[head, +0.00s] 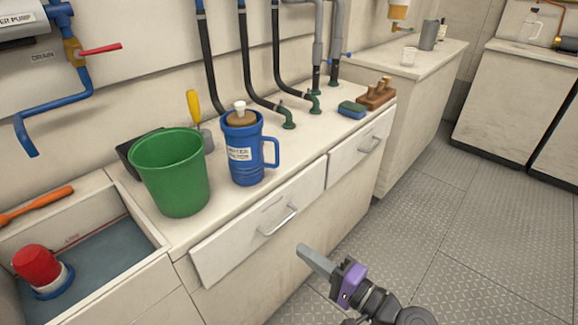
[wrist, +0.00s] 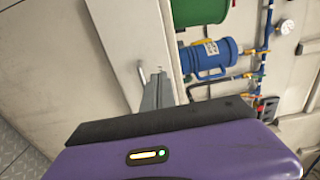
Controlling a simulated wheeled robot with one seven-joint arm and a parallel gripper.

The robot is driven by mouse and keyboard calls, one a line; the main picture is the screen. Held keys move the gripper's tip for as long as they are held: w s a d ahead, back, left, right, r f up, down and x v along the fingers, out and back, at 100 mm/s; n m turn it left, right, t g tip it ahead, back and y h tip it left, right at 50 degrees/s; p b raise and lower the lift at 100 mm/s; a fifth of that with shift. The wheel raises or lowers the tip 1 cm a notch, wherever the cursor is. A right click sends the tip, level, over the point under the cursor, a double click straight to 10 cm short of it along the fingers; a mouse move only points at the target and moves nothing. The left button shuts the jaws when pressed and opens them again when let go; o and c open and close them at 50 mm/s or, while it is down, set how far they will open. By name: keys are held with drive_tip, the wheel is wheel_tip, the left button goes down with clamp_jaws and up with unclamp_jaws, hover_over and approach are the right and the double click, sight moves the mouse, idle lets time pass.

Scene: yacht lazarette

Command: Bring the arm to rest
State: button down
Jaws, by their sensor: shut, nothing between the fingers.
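My gripper (head: 318,261) is at the lower middle of the head view, in front of the counter's drawer fronts. Its grey fingers are together and nothing is held between them. The purple gripper body shows behind the fingers. In the wrist view the purple housing fills the bottom, and the grey fingers (wrist: 157,92) point toward the counter front beside a drawer handle. The gripper appears apart from the drawer, though the exact gap is hard to tell.
A green bucket (head: 171,174) and a blue jug (head: 247,152) stand on the counter (head: 310,128). A drawer handle (head: 279,221) sticks out near my gripper. A sink (head: 105,236) holding a red-topped item is at left. Open metal floor (head: 450,220) lies at right.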

drive_tip(key=w+d+t+h, duration=0.2)
drive_tip(key=d+h, duration=0.1)
drive_tip(key=d, duration=0.1)
drive_tip(key=s+d+f+n+t+h, duration=0.1)
drive_tip(key=s+d+f+t+h, duration=0.15)
drive_tip(key=s+d+h, duration=0.65)
drive_tip(key=s+d+r+n+g, duration=0.1)
drive_tip(key=s+r+n, duration=0.25)
drive_tip(key=s, duration=1.15)
drive_tip(key=s+r+n+g, duration=0.15)
drive_tip(key=s+n, duration=0.35)
drive_tip(key=s, duration=1.1)
wheel_tip(320, 180, up, 18)
drive_tip(key=p, duration=1.7)
drive_tip(key=shift+w+f+h, duration=0.15)
drive_tip(key=shift+h, duration=0.25)
drive_tip(key=shift+d+m, duration=0.1)
drive_tip(key=shift+m, duration=0.15)
